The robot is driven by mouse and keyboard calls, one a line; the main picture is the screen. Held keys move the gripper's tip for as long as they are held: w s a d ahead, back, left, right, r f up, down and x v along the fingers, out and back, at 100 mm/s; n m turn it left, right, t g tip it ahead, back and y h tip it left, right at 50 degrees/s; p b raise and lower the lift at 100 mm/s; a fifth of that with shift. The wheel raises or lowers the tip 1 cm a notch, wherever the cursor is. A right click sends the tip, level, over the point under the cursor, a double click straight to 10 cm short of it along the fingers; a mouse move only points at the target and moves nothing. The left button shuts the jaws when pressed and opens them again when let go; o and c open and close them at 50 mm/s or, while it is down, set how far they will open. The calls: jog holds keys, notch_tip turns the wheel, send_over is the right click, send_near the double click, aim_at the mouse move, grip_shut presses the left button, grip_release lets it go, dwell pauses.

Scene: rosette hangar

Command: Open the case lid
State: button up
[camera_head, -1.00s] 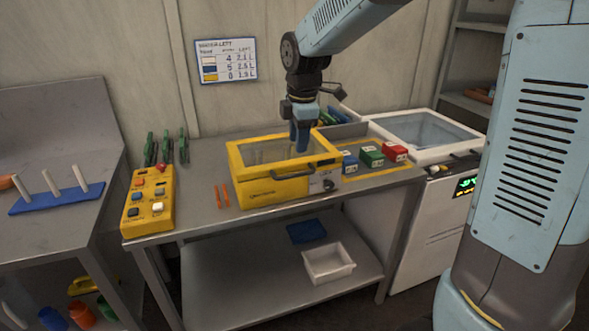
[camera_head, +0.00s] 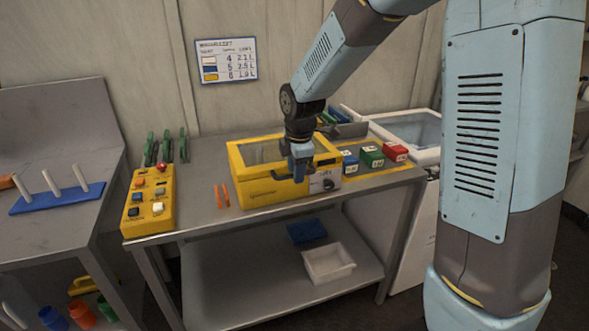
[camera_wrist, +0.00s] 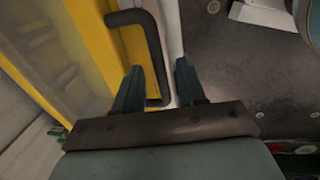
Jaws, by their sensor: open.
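The yellow case (camera_head: 262,188) stands on the bench with its lid shut; the lid has a clear window (camera_head: 262,152). Its dark bar handle (camera_wrist: 152,42) is at the front edge, partly hidden by my gripper in the head view. My gripper (camera_head: 299,178) is at the front right of the case and points down. In the wrist view my gripper (camera_wrist: 159,68) is open, and the handle's bar runs between the two fingers. I cannot tell whether either finger touches it.
A yellow button box (camera_head: 148,203) and two orange sticks (camera_head: 222,196) lie left of the case. Blue, green (camera_head: 371,156) and red (camera_head: 395,152) blocks stand to its right. A white bin (camera_head: 328,263) sits on the lower shelf.

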jog(key=shift+c, duration=0.3)
grip_shut()
